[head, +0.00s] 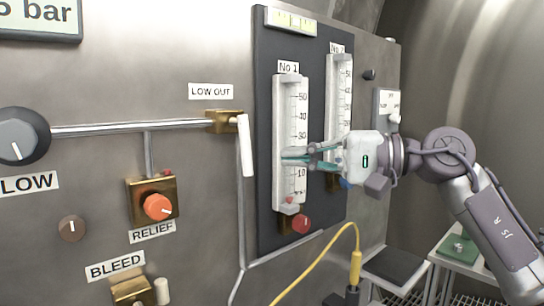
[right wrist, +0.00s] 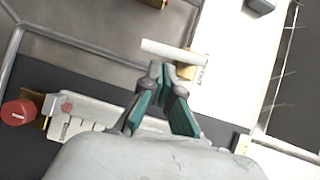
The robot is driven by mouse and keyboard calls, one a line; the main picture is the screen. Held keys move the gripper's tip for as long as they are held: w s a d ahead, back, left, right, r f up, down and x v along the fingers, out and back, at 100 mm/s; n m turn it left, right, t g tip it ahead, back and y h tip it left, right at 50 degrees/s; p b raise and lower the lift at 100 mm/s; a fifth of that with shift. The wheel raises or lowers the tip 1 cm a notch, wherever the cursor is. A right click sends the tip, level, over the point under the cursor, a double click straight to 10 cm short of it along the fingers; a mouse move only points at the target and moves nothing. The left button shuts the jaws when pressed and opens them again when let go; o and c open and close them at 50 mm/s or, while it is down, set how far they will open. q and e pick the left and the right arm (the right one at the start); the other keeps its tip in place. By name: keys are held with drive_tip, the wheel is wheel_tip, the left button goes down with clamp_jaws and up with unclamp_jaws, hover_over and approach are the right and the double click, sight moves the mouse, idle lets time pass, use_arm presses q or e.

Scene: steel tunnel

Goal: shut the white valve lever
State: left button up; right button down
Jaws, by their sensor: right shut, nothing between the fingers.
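The white valve lever (head: 246,146) hangs nearly straight down from a brass valve (head: 225,121) under the LOW OUT label, across the steel pipe. In the right wrist view the white lever (right wrist: 172,50) lies across the picture just beyond my fingertips, beside the brass body (right wrist: 190,68). My right gripper (head: 286,158) is shut and empty, in front of the No 1 gauge tube and to the right of the lever. Its teal fingers (right wrist: 163,74) point toward the lever, and a gap shows between them and it in the head view. My left gripper is not in view.
The No 1 gauge (head: 291,110) and No 2 gauge (head: 339,80) stand on a dark panel (head: 265,60). A red knob (head: 301,224) sits below. An orange RELIEF knob (head: 158,207) is lower left. A yellow hose (head: 345,229) curves below my right arm.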

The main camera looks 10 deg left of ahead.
drive_tip(key=d, duration=0.7)
drive_tip(key=shift+s+r, duration=0.2)
drive_tip(key=shift+s, duration=0.1)
